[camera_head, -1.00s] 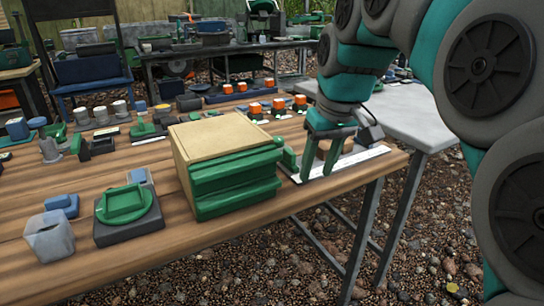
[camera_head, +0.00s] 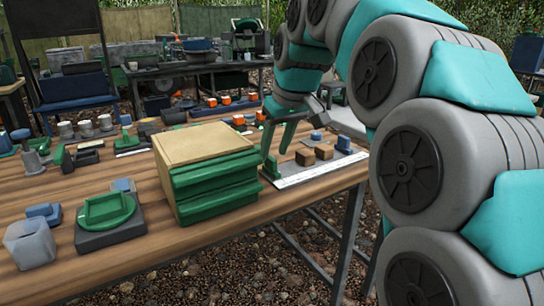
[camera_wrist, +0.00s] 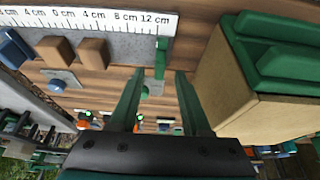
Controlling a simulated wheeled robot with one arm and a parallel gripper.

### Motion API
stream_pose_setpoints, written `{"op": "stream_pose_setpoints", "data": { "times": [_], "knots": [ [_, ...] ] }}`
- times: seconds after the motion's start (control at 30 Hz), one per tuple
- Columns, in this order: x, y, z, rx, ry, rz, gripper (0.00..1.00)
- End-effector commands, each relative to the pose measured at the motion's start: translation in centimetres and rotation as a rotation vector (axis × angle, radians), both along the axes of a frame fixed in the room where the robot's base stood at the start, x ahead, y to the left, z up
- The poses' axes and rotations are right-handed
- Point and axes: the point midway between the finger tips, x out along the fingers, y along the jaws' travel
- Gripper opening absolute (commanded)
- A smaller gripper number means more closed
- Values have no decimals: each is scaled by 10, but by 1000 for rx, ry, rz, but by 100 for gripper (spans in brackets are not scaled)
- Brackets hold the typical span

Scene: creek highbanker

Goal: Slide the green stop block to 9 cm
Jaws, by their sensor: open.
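The green stop block (camera_head: 271,167) stands at the near left end of a scaled rail (camera_head: 318,171). In the wrist view the stop block (camera_wrist: 162,58) is by the 12 cm label of the white scale (camera_wrist: 100,22). My gripper (camera_head: 276,154) is open and points down above that end of the rail. In the wrist view its fingertips (camera_wrist: 159,74) lie either side of the stop block's line, with space between; I cannot tell whether they touch it. Two brown blocks (camera_wrist: 55,50) (camera_wrist: 93,54) and a blue block (camera_wrist: 12,48) sit further along the rail.
A tan box with green drawer fronts (camera_head: 208,165) stands close beside the rail's end; it also shows in the wrist view (camera_wrist: 255,95). A small blue-topped piece (camera_head: 316,136) sits behind the rail. Orange-topped pieces (camera_head: 238,120) stand further back. The table edge runs in front.

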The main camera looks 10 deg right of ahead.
Motion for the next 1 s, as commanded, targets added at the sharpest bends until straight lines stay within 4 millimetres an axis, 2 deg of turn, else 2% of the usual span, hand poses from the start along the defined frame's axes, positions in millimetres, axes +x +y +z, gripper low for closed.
{"op": "stream_pose_setpoints", "data": {
  "times": [0.1,0.2,0.47,0.9,1.0],
  "knots": [
    [5,2,-17,0,4,0,48],
    [9,3,-24,0,1,0,48],
    [10,3,-26,0,-2,0,48],
    [10,3,-26,0,-1,0,0],
    [10,3,-26,0,-1,0,0]
  ]
}}
